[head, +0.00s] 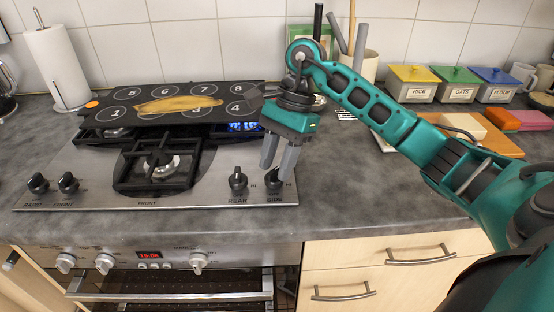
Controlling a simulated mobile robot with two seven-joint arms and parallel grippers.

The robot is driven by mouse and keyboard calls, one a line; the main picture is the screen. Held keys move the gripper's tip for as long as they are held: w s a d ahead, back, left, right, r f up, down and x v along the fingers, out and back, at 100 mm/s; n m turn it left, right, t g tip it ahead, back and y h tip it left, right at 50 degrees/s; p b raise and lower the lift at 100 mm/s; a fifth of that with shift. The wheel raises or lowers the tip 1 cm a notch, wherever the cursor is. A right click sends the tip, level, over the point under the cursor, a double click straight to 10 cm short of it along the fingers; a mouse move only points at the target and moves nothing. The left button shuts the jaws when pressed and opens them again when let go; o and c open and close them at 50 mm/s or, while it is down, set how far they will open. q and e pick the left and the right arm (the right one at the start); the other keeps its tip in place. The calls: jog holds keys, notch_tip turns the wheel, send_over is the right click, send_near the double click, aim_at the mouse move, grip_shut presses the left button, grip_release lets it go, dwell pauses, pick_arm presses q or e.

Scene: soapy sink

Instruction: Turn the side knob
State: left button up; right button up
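The side knob (272,184) is a small black knob at the right front corner of the steel hob, above the printed word SIDE. My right gripper (276,172) points down over it, with its two grey fingers apart. The fingertips are at the knob and partly cover it; I cannot tell whether they touch it. The gap between the fingers shows no gripped object. My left gripper is not in view.
The rear knob (238,180) stands just left of the side knob. A dark numbered board (140,93) with a yellow cloth-like item (182,104) covers the back burners; blue flame shows beneath its right part. The worktop (370,195) right of the hob is clear.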

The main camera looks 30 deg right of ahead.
grip_shut()
dwell(0.4)
